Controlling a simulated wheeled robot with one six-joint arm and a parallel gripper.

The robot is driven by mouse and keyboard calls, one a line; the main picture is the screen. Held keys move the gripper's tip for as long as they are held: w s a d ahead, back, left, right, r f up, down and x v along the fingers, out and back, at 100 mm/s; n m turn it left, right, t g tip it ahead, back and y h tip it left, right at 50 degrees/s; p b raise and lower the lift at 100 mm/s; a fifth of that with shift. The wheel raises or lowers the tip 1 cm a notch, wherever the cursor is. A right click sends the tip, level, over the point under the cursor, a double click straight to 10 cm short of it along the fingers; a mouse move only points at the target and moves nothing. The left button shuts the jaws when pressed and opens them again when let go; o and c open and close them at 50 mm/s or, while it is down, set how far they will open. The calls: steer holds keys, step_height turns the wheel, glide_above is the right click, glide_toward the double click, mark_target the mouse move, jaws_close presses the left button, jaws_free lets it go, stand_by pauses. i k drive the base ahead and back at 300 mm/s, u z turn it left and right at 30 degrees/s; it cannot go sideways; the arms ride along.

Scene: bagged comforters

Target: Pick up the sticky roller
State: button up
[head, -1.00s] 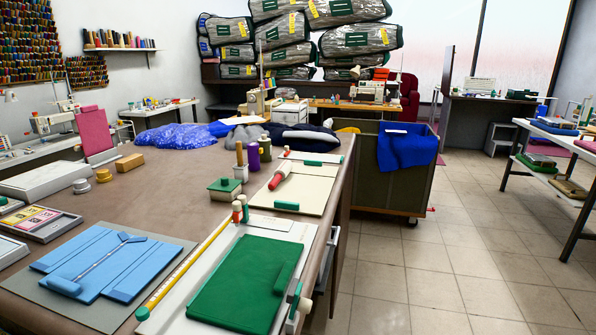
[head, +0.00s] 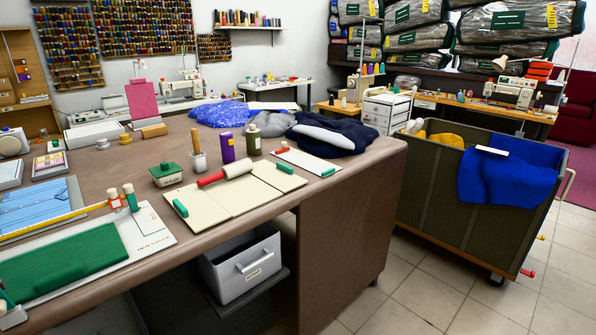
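A roller with a red handle and a pale cylinder (head: 236,168) lies on a cream folding board (head: 236,194) near the front edge of the brown worktable (head: 385,160). Its handle points to the left and toward the front. It is the only thing in view that looks like a sticky roller. Nothing covers it. My gripper is not in view.

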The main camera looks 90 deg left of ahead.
mark_target(228, 173)
steer(key=i, duration=0.75)
steer(key=u, duration=3)
steer(key=i, duration=1.65)
steer(key=u, duration=1.35)
